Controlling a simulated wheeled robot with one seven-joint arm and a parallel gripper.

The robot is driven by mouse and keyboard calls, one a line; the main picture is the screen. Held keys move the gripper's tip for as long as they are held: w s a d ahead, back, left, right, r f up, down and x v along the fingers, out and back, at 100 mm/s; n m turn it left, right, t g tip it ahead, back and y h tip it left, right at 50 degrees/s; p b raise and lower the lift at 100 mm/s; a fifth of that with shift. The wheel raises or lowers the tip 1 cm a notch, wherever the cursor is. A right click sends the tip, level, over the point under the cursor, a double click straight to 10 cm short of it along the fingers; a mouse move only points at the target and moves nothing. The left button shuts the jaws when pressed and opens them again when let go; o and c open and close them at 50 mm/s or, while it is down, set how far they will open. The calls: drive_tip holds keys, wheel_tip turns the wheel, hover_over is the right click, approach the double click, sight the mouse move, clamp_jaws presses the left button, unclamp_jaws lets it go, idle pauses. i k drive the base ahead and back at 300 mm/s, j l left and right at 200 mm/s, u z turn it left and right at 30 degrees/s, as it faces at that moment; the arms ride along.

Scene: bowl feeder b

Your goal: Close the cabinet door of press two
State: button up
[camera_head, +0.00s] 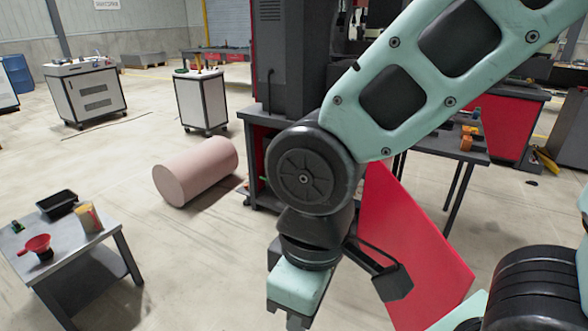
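A dark press (285,60) stands on a grey and red cabinet (256,160), largely behind my arm. A red panel (415,250), seemingly the cabinet door, stands swung out towards me at right of centre. My arm covers its left edge and hinge side. I cannot read a number on the press. My gripper (298,319) points down at the bottom edge, left of the red panel. Its fingertips are cut off or too small to judge. A black bracket on my wrist (388,280) overlaps the panel in the picture; I cannot tell whether they touch.
A pink cylinder (197,171) lies on the floor left of the cabinet. A small table (75,245) with a red funnel (36,246) and a black tray (57,203) stands at lower left. A dark bench (445,145) stands behind the panel. The floor between table and cylinder is clear.

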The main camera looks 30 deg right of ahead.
sight(391, 220)
drive_tip(key=k+l+u, duration=0.1)
drive_tip(key=l, duration=0.35)
drive_tip(key=k+l+u, duration=0.1)
drive_tip(key=k+l, duration=0.2)
drive_tip(key=l, duration=0.15)
drive_tip(key=k+l, duration=0.2)
drive_tip(key=l, duration=0.2)
drive_tip(key=k+l+u, duration=0.15)
drive_tip(key=l, duration=0.3)
drive_tip(key=l+u, duration=0.25)
drive_tip(key=l, duration=2.3)
